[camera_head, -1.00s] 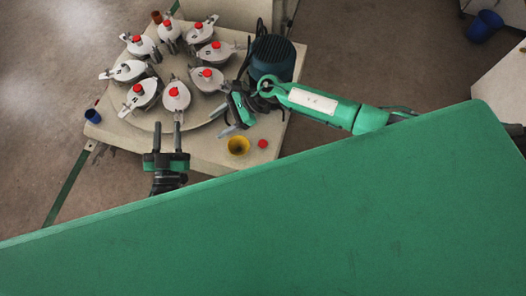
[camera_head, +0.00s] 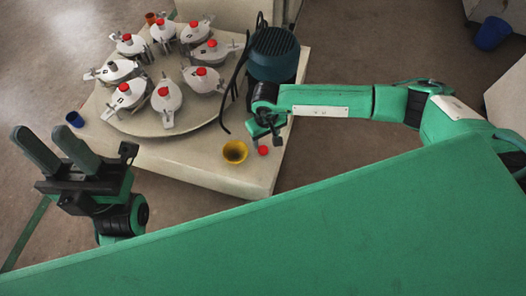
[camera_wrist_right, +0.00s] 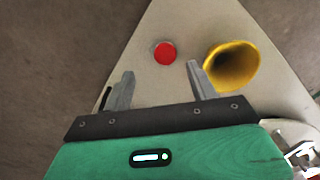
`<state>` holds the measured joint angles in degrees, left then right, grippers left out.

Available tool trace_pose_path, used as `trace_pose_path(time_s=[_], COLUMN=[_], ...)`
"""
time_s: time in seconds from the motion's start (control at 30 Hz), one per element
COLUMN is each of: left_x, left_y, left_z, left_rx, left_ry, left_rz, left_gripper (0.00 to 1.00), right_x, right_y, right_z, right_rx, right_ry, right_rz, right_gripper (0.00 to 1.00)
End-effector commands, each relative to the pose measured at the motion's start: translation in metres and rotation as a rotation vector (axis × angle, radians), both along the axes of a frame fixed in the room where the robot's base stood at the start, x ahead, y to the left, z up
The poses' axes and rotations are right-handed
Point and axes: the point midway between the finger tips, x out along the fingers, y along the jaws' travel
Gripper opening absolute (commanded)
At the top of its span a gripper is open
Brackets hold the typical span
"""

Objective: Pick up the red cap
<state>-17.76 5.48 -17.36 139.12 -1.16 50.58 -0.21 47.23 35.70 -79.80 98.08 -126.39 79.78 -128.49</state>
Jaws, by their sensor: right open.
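The loose red cap (camera_head: 263,151) lies on the pale table near its front right corner, beside a yellow cup. In the right wrist view the red cap (camera_wrist_right: 165,54) shows just beyond the gap between the fingertips. My right gripper (camera_head: 266,137) is close to the cap, pointing down at it. It is open and empty, as the right wrist view (camera_wrist_right: 161,70) shows. I cannot tell its exact height above the cap. My left gripper (camera_head: 40,132) is open and empty, off the table's left side, fingers pointing up in the picture.
The yellow cup (camera_head: 235,152) stands close to the right gripper's finger. A round platform (camera_head: 190,125) carries several white vessels with red tops. A dark teal motor-like cylinder (camera_head: 273,55) stands behind the right gripper. A blue cup (camera_head: 75,119) is at the table's left edge.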

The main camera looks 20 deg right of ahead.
Motion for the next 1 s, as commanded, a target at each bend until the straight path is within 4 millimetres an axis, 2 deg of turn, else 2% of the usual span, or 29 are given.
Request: trace_pose_path(time_s=[0.03,0.1,0.33,0.6,0.87,1.0], left_x=[0.000,0.000,0.000,0.000,-0.003,-0.003], left_y=[0.000,0.000,0.000,0.000,0.001,0.001], left_z=[-0.001,0.000,0.000,0.000,0.011,0.010], left_rx=[-0.001,-0.002,-0.003,-0.002,-0.016,-0.017], left_ry=[-0.007,-0.012,-0.022,-0.059,-0.090,-0.085], left_rz=[0.000,0.000,0.000,0.000,0.002,0.001], left_gripper=[0.36,0.36,0.36,0.36,0.36,0.36], right_x=[0.000,0.000,0.001,0.003,0.003,0.003], right_y=[0.001,0.001,0.003,0.008,0.009,0.009], right_z=[-0.009,-0.015,-0.028,-0.067,-0.070,-0.070], right_rx=[0.001,0.003,0.002,0.002,0.003,0.003], right_ry=[0.001,0.001,0.000,0.001,0.001,0.001], right_rz=[-0.002,-0.002,-0.003,-0.004,-0.003,-0.003], right_gripper=[0.59,0.59,0.59,0.59,0.59,0.34])
